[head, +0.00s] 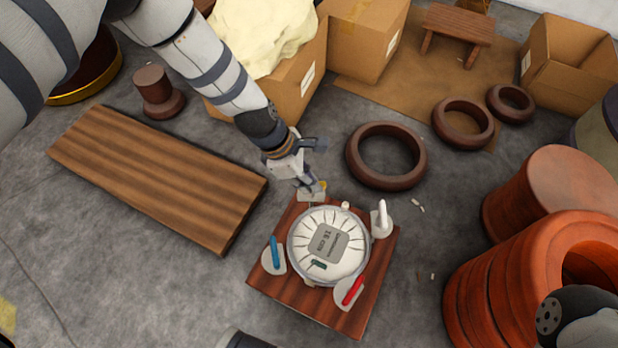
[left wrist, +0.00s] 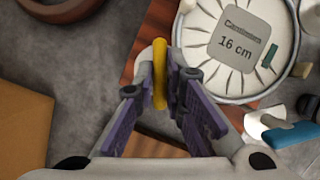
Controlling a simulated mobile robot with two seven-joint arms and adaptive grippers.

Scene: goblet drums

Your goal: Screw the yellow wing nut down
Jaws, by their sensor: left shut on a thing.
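The yellow wing nut (head: 323,186) is at the far corner of a square wooden board (head: 268,284), beside a round pale drum (head: 303,262) labelled "16 cm". In the left wrist view the yellow wing nut (left wrist: 160,72) stands on edge between the purple finger pads. My left gripper (head: 313,188) is shut on it, and it also shows in the left wrist view (left wrist: 161,85). The fingers hide the nut's lower part and any thread under it. My right gripper is not clearly in view.
White (head: 382,216), blue (head: 274,252) and red (head: 352,291) wing nuts stand on pale plates around the drum. A striped plank (head: 155,172) lies left; a dark ring (head: 387,155) lies behind right. Large reddish drum shells (head: 520,270) crowd the right side.

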